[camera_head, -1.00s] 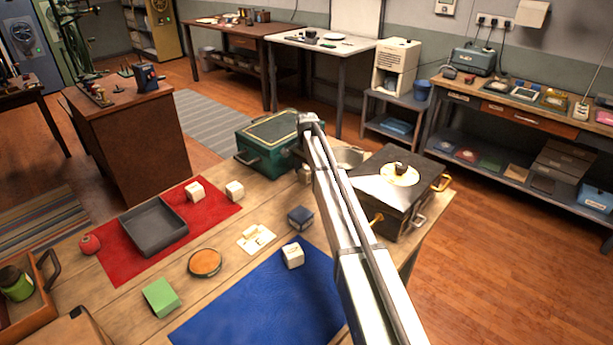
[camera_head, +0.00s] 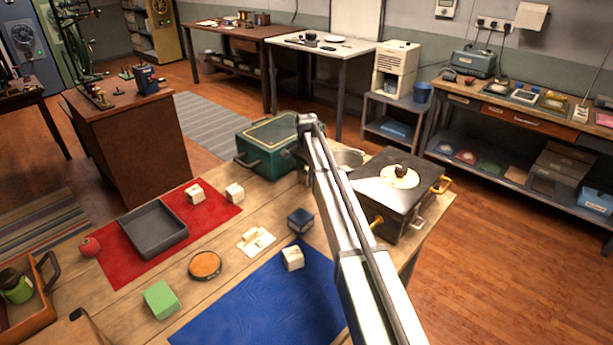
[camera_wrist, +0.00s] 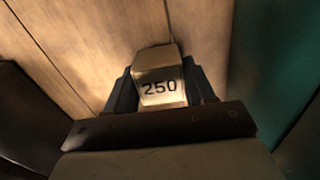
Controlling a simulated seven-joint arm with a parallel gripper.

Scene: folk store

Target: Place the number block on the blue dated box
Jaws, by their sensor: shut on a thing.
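In the wrist view, my gripper (camera_wrist: 160,92) is shut on a pale block marked "250" (camera_wrist: 159,87), with a dark finger on each side. Wooden planks show beyond the block. In the head view, my arm hides most of the gripper, which is beside the green case. A small dark blue box (camera_head: 300,220) sits on the table, nearer the camera than the green case and left of my arm. Its date cannot be read here. Another pale marked cube (camera_head: 292,258) sits on the blue mat's upper edge.
The green case (camera_head: 268,142) and black box with gold handles (camera_head: 396,208) flank my arm. Two pale cubes (camera_head: 195,193) (camera_head: 234,193) and a grey tray (camera_head: 153,233) are by the red mat (camera_head: 118,266). The blue mat (camera_head: 262,305) is mostly clear.

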